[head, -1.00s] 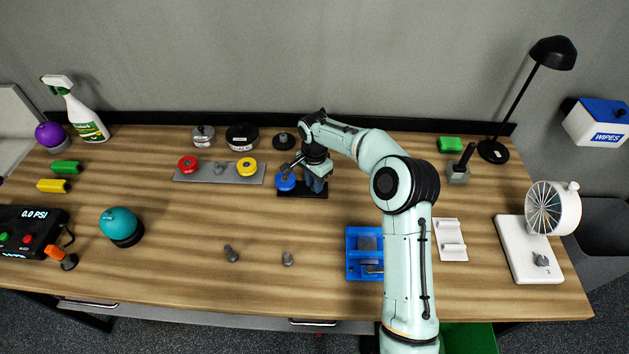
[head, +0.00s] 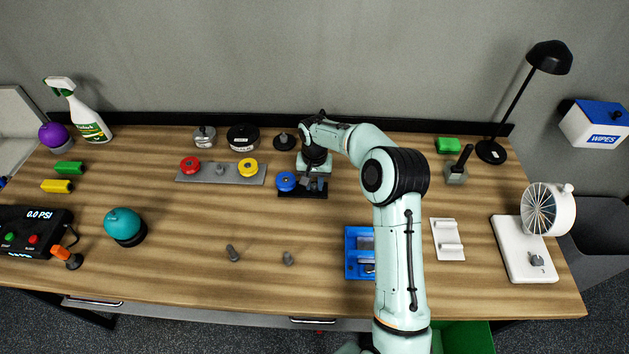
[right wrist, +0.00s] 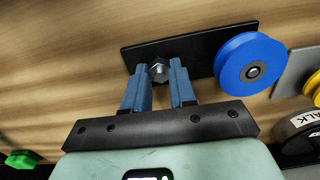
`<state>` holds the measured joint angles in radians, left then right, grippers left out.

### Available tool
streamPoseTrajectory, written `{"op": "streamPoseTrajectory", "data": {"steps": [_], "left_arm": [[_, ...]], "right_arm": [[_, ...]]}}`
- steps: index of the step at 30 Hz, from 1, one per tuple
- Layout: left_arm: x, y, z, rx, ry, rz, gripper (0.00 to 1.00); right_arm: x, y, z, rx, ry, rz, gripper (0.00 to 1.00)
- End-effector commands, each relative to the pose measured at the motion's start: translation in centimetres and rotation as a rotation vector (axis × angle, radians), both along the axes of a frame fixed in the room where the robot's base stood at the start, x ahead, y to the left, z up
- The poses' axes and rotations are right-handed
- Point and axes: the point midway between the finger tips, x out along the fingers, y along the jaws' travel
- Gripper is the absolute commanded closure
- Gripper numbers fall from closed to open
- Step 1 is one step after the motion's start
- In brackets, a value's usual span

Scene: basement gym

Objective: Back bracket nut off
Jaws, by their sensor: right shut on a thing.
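The bracket nut, a grey hex nut (right wrist: 158,71), sits on the black bracket plate (right wrist: 140,56), between my right gripper's blue fingertips. The wheel also shows in the right wrist view (right wrist: 240,80). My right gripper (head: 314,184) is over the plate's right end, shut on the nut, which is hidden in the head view. My left gripper is not in view.
A grey plate (head: 204,178) with red (head: 190,164) and yellow (head: 247,167) wheels lies left of the black plate. The table's middle is mostly clear.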

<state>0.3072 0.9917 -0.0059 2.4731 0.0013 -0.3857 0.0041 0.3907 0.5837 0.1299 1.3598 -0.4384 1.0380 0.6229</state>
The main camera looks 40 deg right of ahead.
Motion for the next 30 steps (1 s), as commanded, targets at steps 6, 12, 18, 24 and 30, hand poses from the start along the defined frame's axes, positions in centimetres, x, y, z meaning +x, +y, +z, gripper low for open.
{"op": "streamPoseTrajectory", "data": {"steps": [6, 12, 18, 24, 30], "left_arm": [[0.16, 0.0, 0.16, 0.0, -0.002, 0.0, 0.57], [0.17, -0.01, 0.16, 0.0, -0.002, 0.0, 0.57], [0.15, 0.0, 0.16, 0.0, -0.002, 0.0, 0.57], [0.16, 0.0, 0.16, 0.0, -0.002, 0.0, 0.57], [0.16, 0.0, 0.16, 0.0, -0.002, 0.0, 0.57]], "right_arm": [[0.06, 0.0, 0.07, -0.001, -0.002, 0.045, 1.0], [0.04, 0.0, 0.04, -0.001, -0.002, 0.053, 1.0], [0.04, -0.01, 0.04, -0.001, -0.002, 0.054, 1.0], [0.03, 0.0, 0.03, 0.0, -0.001, 0.053, 0.49], [0.03, 0.0, 0.07, 0.0, -0.001, 0.052, 0.49]]}}
